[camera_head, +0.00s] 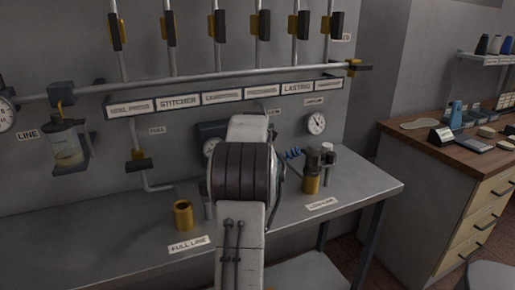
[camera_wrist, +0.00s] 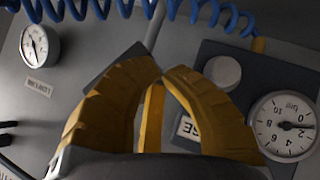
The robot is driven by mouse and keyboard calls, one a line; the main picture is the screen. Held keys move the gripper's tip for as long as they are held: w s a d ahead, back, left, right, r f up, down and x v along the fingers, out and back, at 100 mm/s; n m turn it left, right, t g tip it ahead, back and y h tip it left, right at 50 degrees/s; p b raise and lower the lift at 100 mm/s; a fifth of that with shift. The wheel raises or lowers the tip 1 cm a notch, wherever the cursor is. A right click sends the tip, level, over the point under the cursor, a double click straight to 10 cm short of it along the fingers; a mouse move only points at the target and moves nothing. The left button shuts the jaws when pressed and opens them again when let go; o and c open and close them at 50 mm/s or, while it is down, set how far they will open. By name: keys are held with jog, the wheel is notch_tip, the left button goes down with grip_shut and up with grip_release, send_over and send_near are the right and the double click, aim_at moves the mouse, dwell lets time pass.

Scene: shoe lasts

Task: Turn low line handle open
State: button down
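My gripper (camera_wrist: 163,72) shows yellow ribbed fingers in the wrist view, their tips close together with a narrow gap. A dark flat bar, likely the low line handle (camera_wrist: 112,64), lies slanted behind the left fingertip, below a grey pipe (camera_wrist: 157,24). A yellow upright strip (camera_wrist: 152,118) shows between the fingers; I cannot tell whether it is the valve body. Whether the fingers grip or touch the handle is unclear. In the head view my arm hides the gripper and this handle. The low line gauge (camera_head: 316,123) is right of my arm and also shows in the wrist view (camera_wrist: 33,44).
A blue coiled hose (camera_wrist: 130,10) crosses the top of the wrist view. A dark regulator block with a gauge (camera_wrist: 284,126) is close on the right. On the bench (camera_head: 360,188) stand a brass cup (camera_head: 183,214) and a brass-based fitting (camera_head: 312,172).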

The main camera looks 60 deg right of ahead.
jog(key=shift+s+d+f+b, duration=0.1)
jog(key=shift+f+b, duration=0.25)
jog(key=shift+f, duration=0.2)
jog(key=shift+s+d+f+b, duration=0.1)
jog(key=shift+f+b, duration=0.2)
jog(key=shift+f, duration=0.2)
jog(key=shift+s+d+f, duration=0.1)
jog(key=shift+d+f, duration=0.05)
jog(key=shift+f, duration=0.05)
dwell(0.4)
